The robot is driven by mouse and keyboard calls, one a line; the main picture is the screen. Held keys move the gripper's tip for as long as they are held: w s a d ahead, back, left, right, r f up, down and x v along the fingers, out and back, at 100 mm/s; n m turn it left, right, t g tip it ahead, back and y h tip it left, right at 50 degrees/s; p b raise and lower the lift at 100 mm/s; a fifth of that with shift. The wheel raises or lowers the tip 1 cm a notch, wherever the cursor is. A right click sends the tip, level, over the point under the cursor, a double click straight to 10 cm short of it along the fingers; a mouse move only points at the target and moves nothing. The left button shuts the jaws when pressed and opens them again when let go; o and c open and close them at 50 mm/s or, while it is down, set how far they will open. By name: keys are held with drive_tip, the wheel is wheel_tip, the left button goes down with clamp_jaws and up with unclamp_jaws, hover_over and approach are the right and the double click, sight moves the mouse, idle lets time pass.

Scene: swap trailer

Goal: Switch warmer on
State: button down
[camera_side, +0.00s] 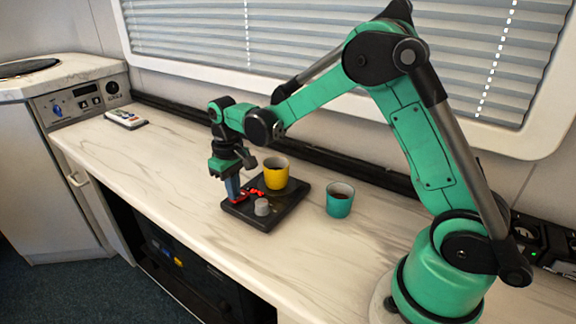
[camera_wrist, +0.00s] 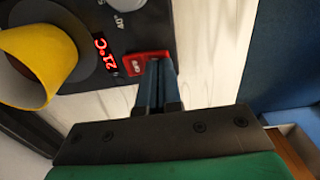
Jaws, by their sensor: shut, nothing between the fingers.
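The warmer (camera_side: 288,205) is a dark square plate on the counter, with a yellow mug (camera_side: 276,174) on it. Its red switch (camera_wrist: 147,63) is at the plate's edge in the wrist view, beside a lit red display (camera_wrist: 105,54) reading 21°C. A grey knob (camera_side: 262,207) stands on the plate, near a 40° mark in the wrist view. My gripper (camera_side: 233,194) is shut and empty, pointing down at the switch. In the wrist view its fingertips (camera_wrist: 158,66) cover the switch's right part. I cannot tell whether they touch it or which way the switch is set.
A teal mug (camera_side: 340,200) with dark liquid stands on the counter right of the warmer. A remote-like device (camera_side: 126,118) lies at the far left, near a control panel (camera_side: 88,102). The counter's front edge is close to the warmer. The counter left of the warmer is clear.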

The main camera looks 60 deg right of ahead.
drive_tip(key=shift+f, duration=0.25)
drive_tip(key=shift+r, duration=3.55)
drive_tip(key=shift+s+a+r, duration=0.1)
drive_tip(key=shift+s+r, duration=0.15)
drive_tip(key=s+a+r+t, duration=0.1)
drive_tip(key=s+t, duration=0.2)
drive_tip(key=s, duration=0.3)
drive_tip(key=s+a+r+t, duration=0.1)
drive_tip(key=s+a+t, duration=0.1)
drive_tip(key=s+t, duration=0.2)
drive_tip(key=shift+s+r, duration=0.25)
drive_tip(key=shift+s, duration=0.9)
